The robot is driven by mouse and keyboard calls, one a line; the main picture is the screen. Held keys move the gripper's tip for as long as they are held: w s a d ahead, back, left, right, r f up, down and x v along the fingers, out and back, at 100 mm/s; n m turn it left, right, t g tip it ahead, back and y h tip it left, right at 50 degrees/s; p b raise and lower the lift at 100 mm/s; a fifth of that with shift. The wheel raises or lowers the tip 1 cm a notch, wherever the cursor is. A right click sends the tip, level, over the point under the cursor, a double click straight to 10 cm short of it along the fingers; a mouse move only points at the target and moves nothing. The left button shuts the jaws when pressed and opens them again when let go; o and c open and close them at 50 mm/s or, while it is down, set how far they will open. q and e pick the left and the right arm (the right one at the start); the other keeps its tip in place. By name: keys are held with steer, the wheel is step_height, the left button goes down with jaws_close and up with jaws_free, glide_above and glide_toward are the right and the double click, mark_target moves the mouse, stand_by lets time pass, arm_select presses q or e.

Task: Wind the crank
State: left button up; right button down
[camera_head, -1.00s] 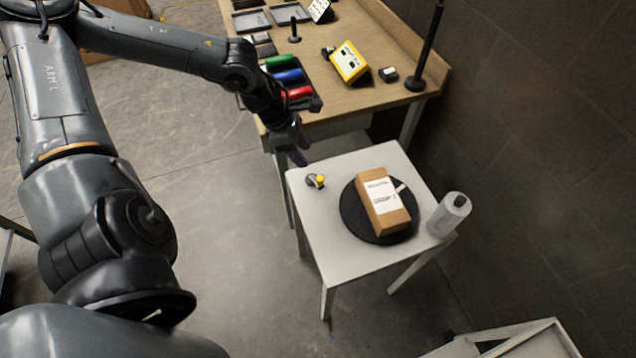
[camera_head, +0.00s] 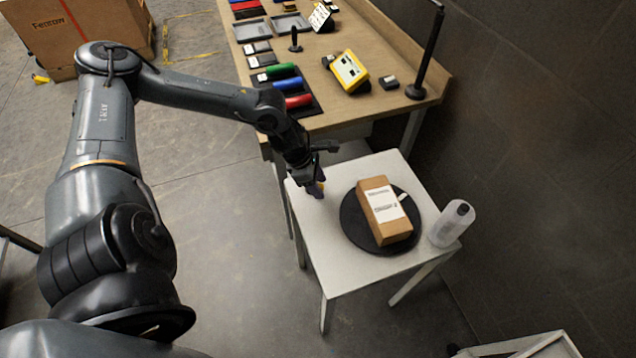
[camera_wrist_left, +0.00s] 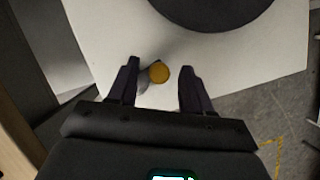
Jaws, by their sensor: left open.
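In the wrist view the knob lies between the two dark fingers of my left gripper (camera_wrist_left: 160,85), with room on both sides. The fingers are open. In the head view my left gripper (camera_head: 317,188) is down at that corner and mostly hides the crank. A black round turntable (camera_head: 352,222) on the same table bears a brown box (camera_head: 379,211) with a white label. My right gripper is not in view.
Behind is a wooden workbench (camera_head: 385,105) with coloured rolls, trays, a yellow device (camera_head: 350,71) and a black post (camera_head: 425,60). A dark wall closes off the right side. Open floor lies left of the table.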

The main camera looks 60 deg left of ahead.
arm_select(q)
jaws_close()
stand_by(0.3)
